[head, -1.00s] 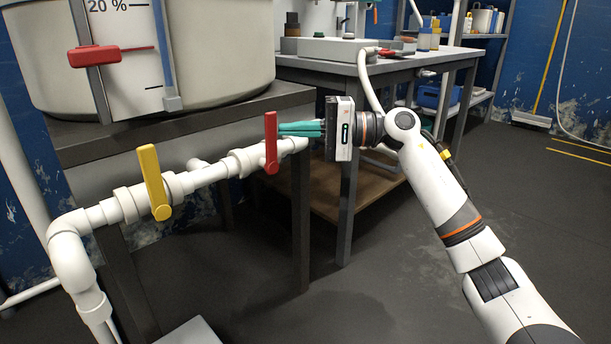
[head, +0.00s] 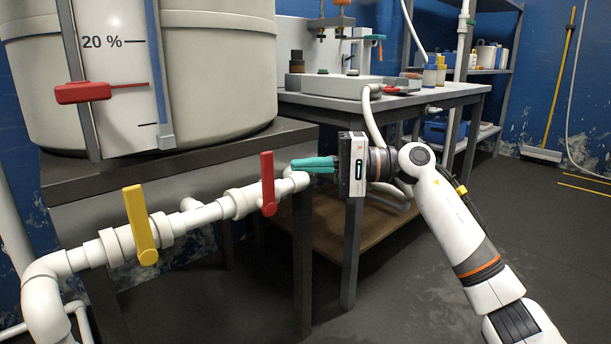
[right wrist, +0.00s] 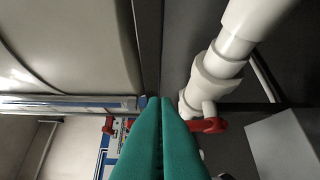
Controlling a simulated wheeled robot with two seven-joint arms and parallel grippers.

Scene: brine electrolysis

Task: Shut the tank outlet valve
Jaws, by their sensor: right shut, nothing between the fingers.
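A white pipe (head: 208,214) runs in front of the tank stand and carries two lever valves. The yellow handle (head: 140,226) and the red handle (head: 267,184) both stand roughly upright, across the pipe. I see no label telling which is the tank outlet valve. My right gripper (head: 294,164) has teal fingers, shut and empty, just right of the red handle with a small gap in the head view. In the right wrist view the shut fingers (right wrist: 162,100) point forward, with the red handle (right wrist: 208,125) and pipe (right wrist: 216,72) to their right. My left gripper is out of view.
The large tank (head: 225,65) stands on a dark stand (head: 180,150); its red level pointer (head: 84,92) is below the 20 % mark. A grey workbench (head: 440,93) stands behind my right gripper.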

